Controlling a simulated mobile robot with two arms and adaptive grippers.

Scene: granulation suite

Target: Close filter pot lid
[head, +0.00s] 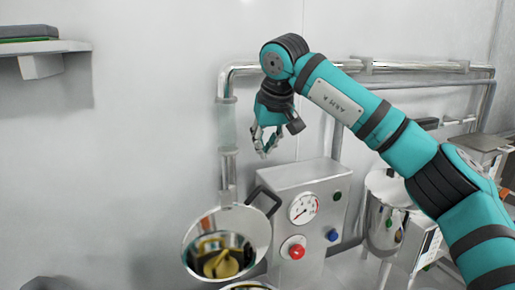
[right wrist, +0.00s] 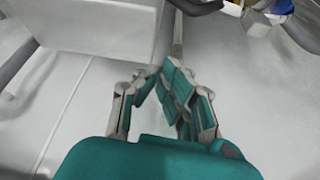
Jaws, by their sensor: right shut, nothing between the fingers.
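The filter pot lid (head: 207,226) is a round, shiny metal disc that stands raised and tilted, its mirror-like face towards me with yellowish reflections. A black handle (head: 263,195) juts from its upper right side. Below it, a sliver of a round metal rim (head: 248,287), likely the pot, shows at the bottom edge; the rest is cut off. My right gripper (head: 265,150) hangs above the lid and handle, apart from both, shut and empty. Its closed fingers also show in the right wrist view (right wrist: 168,80). My left gripper is not in view.
A steel control box (head: 330,190) with a gauge, red button and blue button stands right of the lid. A vertical pipe (head: 227,170) rises behind the lid. Metal vessels (head: 382,225) stand at right, partly behind my arm. A wall shelf (head: 45,48) is at upper left.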

